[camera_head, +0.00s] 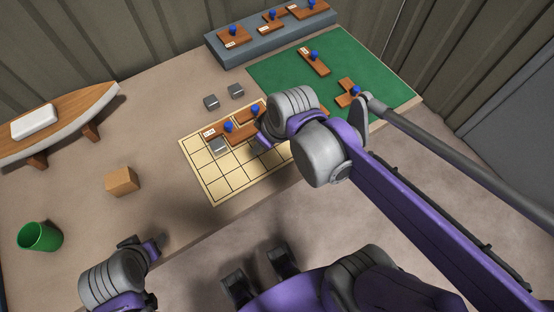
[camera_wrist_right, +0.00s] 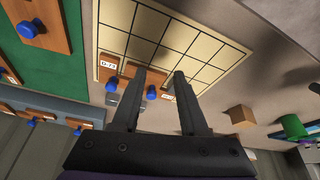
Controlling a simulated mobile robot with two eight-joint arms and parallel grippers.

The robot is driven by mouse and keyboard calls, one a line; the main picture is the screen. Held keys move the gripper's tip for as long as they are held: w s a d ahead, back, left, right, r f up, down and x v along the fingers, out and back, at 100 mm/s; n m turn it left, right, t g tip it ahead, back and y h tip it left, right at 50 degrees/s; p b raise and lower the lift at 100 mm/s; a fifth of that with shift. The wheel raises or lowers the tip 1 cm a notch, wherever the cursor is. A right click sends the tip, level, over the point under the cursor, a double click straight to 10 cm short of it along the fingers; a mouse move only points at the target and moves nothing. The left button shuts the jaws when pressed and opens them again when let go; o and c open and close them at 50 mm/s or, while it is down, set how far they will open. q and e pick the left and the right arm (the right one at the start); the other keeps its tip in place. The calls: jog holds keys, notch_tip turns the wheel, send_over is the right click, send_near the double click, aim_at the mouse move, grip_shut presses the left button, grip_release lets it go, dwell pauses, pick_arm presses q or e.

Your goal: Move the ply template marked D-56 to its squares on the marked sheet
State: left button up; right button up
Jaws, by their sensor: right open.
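The marked sheet (camera_head: 222,186), cream with a dark grid, lies on the bench; it also shows in the right wrist view (camera_wrist_right: 200,45). Wooden templates with blue knobs (camera_head: 228,127) lie at its far edge. One label (camera_wrist_right: 108,63) there seems to read D-73; another label (camera_wrist_right: 167,97) is unreadable. No marking D-56 is legible, so I cannot tell which template carries it. My right gripper (camera_wrist_right: 164,75) is open and empty above the sheet, near these templates. In the head view its arm hides the sheet's right part. My left gripper (camera_head: 142,247) is off the bench's front edge.
A grey shelf (camera_head: 265,45) behind holds several more. Small grey blocks (camera_head: 211,102) stand near and on the sheet. A wooden block (camera_head: 122,181), green cup (camera_head: 40,237) and boat hull (camera_head: 60,125) are left.

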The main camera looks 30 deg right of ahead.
jog(key=s+f+m, duration=0.1)
jog(key=s, duration=0.1)
jog(key=s+f+m, duration=0.1)
jog(key=s+f, duration=0.1)
jog(key=s, duration=0.1)
jog(key=s+d+f+m+t+h, duration=0.1)
jog(key=s+m, duration=0.1)
jog(key=shift+s+f, duration=0.15)
jog(key=shift+f, duration=0.2)
jog(key=shift+d, duration=0.1)
